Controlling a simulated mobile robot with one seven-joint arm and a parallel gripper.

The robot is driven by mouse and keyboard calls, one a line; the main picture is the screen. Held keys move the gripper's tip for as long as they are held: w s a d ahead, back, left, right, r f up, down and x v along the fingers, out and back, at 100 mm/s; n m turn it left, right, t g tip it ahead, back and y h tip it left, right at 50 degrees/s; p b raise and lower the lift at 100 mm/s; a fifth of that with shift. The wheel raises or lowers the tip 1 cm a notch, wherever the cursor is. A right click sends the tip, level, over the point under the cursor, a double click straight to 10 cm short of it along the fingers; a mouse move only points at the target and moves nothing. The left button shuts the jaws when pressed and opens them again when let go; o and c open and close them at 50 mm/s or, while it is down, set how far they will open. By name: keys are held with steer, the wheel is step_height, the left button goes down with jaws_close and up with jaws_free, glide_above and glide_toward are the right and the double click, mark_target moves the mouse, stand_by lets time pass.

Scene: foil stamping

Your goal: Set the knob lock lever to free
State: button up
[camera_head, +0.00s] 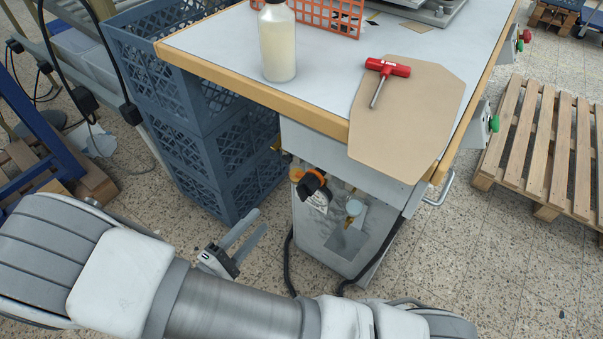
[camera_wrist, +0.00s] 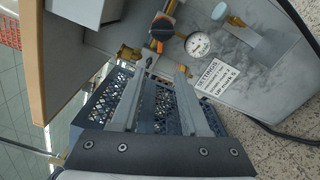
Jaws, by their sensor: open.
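The regulator's dark knob (camera_head: 309,186) with an orange part is on the cabinet's side, below the table edge. In the wrist view the knob's dark and orange parts (camera_wrist: 163,28) are at the top middle, beside a round gauge (camera_wrist: 198,44). I cannot clearly tell the lock lever from the orange part, nor its setting. My gripper (camera_head: 259,220) is open and empty, to the lower left of the knob and apart from it. In the wrist view my gripper's fingers (camera_wrist: 164,68) point up toward the regulator, with a gap between them.
A label (camera_wrist: 217,78) headed SETTINGS is beside the gauge. Brass fittings (camera_wrist: 128,53) are near the knob. Blue crates (camera_head: 185,100) are stacked left of the cabinet (camera_head: 335,255). A brown board (camera_head: 420,110) with a red-handled tool (camera_head: 387,67) overhangs the table edge above. Dark hoses run low.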

mark_target(299, 177)
steer(key=b+x, duration=0.2)
steer(key=x, duration=1.4)
steer(key=shift+w+d+b, duration=0.2)
steer(key=shift+b, duration=0.2)
steer(key=shift+c, duration=0.3)
jaws_close()
